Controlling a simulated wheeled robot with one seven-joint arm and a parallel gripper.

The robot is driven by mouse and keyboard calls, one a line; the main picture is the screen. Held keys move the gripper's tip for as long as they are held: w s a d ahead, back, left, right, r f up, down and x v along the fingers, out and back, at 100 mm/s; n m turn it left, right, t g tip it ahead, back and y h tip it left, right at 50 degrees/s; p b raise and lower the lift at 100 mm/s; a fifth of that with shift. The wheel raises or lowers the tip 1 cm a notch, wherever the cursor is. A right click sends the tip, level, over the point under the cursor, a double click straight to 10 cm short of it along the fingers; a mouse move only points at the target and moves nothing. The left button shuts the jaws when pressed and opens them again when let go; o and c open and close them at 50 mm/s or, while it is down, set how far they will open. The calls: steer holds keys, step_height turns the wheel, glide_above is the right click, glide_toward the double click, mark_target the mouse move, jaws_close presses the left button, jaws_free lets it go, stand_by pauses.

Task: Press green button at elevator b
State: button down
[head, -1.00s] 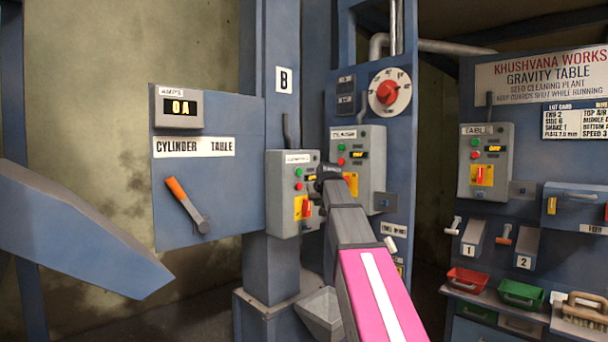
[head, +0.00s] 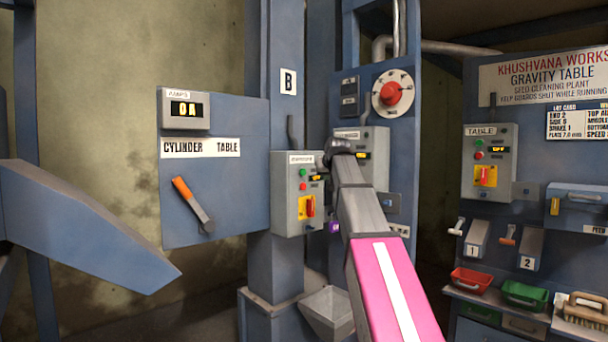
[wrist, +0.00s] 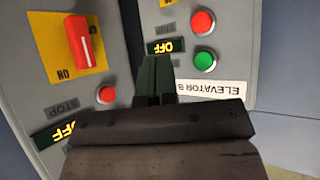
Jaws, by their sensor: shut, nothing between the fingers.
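The elevator B box is the left grey box (head: 299,220) on the blue post under the B sign (head: 288,82). Its green button (head: 302,173) sits above a red button (head: 302,186). The wrist view is roughly upside down and shows the ELEVATOR B label (wrist: 232,88), green button (wrist: 204,61) and red button (wrist: 203,22). My gripper (wrist: 154,62) is shut and empty, beside the OFF display (wrist: 165,47) in that view, left of the green button and apart from it. In the head view my arm hides the fingers. Contact with the box cannot be told.
A second grey box (head: 376,142) stands close on the right, partly behind my arm; its rotary switch (wrist: 82,45) shows in the wrist view. A red dial (head: 391,93) is above it. A panel with an orange-handled lever (head: 192,204) is left. A grey hopper (head: 327,311) is below.

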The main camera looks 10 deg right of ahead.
steer(key=shift+w+a, duration=0.8)
steer(key=shift+w, duration=0.35)
steer(key=shift+w+a, duration=0.85)
steer(key=shift+w, duration=0.3)
steer(key=shift+w+a, duration=0.8)
steer(key=shift+w, duration=0.35)
steer(key=shift+w+a, duration=0.25)
steer(key=shift+w, duration=0.05)
steer(key=shift+w+a, duration=0.3)
steer(key=shift+w, duration=0.15)
steer(key=shift+s+d, duration=0.1)
steer(key=shift+s, duration=0.05)
stand_by(0.6)
steer(key=shift+s+d, duration=0.4)
steer(key=shift+s, duration=0.25)
steer(key=s+d, duration=0.1)
steer(key=s, duration=0.1)
steer(key=s+d, duration=0.2)
stand_by(0.4)
